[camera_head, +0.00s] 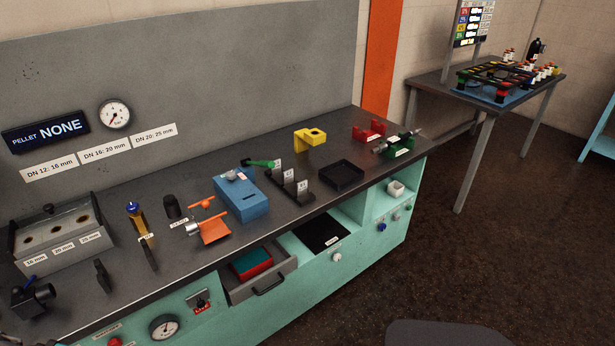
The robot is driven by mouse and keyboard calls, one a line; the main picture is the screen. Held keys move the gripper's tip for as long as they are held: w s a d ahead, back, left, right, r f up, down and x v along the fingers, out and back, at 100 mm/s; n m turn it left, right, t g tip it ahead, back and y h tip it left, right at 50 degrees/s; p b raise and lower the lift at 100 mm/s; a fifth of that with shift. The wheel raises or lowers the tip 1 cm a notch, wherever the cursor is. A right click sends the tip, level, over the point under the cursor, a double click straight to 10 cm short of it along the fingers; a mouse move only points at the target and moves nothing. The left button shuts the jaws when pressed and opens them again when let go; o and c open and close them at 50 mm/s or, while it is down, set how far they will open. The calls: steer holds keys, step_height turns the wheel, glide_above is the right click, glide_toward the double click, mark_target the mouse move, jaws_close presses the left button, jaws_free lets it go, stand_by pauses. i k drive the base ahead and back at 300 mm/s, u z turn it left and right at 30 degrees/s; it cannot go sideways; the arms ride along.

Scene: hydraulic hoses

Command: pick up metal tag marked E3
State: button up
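I cannot make out a metal tag marked E3; small lettering is too blurred to read. Several small pale labels or tags show in the head view. A few stand in a row on a black rack (290,188) at the middle of the bench. Another pale label (179,223) lies near the black cylinder, and one (146,239) is by the amber bottle. I cannot tell whether any of these is the E3 tag.
The dark benchtop (335,150) carries a blue box (236,193), orange fixture (214,231), yellow bracket (311,139), black tray (342,177) and red holder (369,131). An open drawer (258,281) juts from the front. A side table (425,78) stands at right; floor between is clear.

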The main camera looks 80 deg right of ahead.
mark_target(278, 168)
steer(key=z, duration=0.1)
steer(key=k, duration=0.55)
steer(key=z, duration=3.1)
steer(key=i, duration=0.2)
steer(key=z, duration=0.5)
